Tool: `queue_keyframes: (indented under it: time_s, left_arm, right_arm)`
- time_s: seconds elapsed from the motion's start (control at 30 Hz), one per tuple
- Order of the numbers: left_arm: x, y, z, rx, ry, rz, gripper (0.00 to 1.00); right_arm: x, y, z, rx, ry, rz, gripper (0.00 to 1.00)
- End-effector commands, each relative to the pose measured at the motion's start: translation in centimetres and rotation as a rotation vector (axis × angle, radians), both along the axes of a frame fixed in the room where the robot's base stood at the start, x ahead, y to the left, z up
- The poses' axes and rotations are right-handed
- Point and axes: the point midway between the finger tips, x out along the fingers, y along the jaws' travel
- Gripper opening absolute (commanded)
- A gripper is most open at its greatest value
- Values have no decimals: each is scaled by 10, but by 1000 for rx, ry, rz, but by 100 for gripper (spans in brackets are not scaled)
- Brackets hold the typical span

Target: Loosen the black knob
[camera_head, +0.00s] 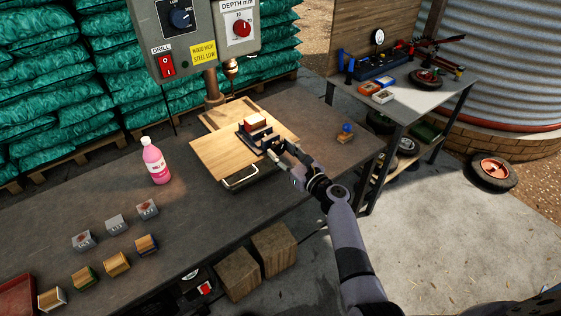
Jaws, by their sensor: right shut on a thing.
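My right gripper (273,153) reaches in from the lower right. It is shut on a small dark part, apparently the black knob, at the front right of the black vise (245,137). The fingers mostly hide the knob, so its shape and turn cannot be made out. The vise stands on a wooden board (215,155) under the drill, with a small wood and red block (256,122) in its jaws. A separate black dial (180,19) is on the grey control panel, far from the gripper. My left gripper is not in view.
The drill (230,68) hangs above the vise. A pink bottle (155,161) stands left of the board, with several small blocks (117,263) at the near left. A blue-topped piece (346,128) is to the right. The bench (90,200) is clear around the bottle.

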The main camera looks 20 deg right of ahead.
Motion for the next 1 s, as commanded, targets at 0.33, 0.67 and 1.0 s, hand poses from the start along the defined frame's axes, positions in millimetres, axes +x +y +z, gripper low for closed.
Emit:
queue_keyframes:
  time_s: [0.33, 0.67, 1.0]
  left_arm:
    - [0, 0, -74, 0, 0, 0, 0]
    - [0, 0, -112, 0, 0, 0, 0]
    - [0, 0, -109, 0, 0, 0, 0]
  right_arm:
    - [0, -1, -9, -773, -282, 0, 5]
    - [0, 0, -2, -1440, -523, 0, 5]
    - [0, 0, 0, -1461, -530, 1, 47]
